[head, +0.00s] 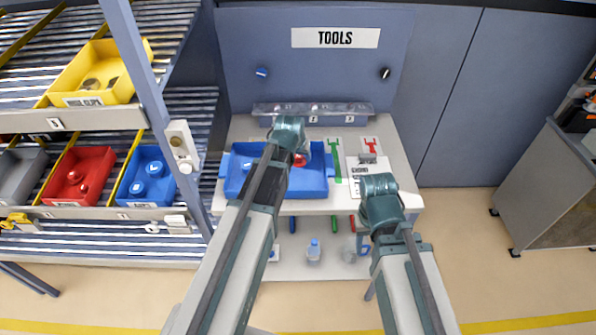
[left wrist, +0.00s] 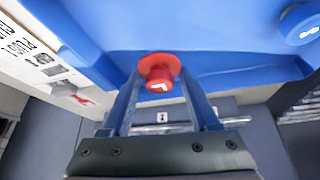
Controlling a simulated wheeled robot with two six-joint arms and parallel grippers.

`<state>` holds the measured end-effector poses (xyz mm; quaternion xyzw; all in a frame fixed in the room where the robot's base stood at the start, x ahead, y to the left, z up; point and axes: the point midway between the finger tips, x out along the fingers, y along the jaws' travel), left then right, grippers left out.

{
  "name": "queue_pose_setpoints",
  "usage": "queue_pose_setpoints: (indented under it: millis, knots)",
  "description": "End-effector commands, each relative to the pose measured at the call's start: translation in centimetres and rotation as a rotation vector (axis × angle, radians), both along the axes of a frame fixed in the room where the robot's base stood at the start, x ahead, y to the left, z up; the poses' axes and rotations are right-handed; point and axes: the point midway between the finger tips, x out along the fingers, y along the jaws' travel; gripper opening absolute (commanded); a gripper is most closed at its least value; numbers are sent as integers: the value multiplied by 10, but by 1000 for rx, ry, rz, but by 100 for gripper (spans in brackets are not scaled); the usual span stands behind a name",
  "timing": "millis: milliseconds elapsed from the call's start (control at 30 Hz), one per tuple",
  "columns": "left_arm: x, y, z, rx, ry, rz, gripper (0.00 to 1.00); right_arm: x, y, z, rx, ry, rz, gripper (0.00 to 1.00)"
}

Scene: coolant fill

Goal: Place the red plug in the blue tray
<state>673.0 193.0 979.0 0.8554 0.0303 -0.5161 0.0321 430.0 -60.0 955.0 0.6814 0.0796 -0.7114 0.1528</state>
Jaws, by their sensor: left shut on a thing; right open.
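The blue tray (head: 312,186) lies on the white table; its floor also fills the top of the left wrist view (left wrist: 200,30). The red plug (left wrist: 158,72) is pinched between the fingertips of my left gripper (left wrist: 160,80), with the tray behind it. In the head view the red plug (head: 299,160) is mostly hidden by my left gripper (head: 301,155), which is over the tray. I cannot tell how high the plug is above the tray floor. My right gripper (head: 369,158) is open and empty, right of the tray.
A blue round cap (left wrist: 302,22) is in the tray. A rack with a red bin (head: 82,176) is at the left.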

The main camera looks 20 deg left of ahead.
Motion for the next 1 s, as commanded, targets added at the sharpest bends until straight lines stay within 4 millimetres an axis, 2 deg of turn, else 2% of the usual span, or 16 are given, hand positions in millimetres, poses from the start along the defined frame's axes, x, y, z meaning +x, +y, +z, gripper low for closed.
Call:
queue_pose_setpoints:
  millis: [167, 500, 767, 933, 967, 1000]
  knots:
    - [0, 0, -3, 0, 0, 0, 10, 0, 0, -3, 0, 0, 0, 50]
    - [0, 0, -39, 0, 0, 0, 10, 0, 0, -39, 0, 0, 0, 50]
    - [0, 0, -37, 0, 0, 0, 10, 0, 0, -37, 0, 0, 0, 50]
    - [0, 0, -42, 0, 0, 0, 10, 0, 0, -42, 0, 0, 0, 50]
    - [0, 0, -40, 0, 0, 0, 66, 0, 0, -40, 0, 0, 0, 50]
    - [0, 0, -40, 0, 0, 0, 74, 0, 0, -40, 0, 0, 0, 50]
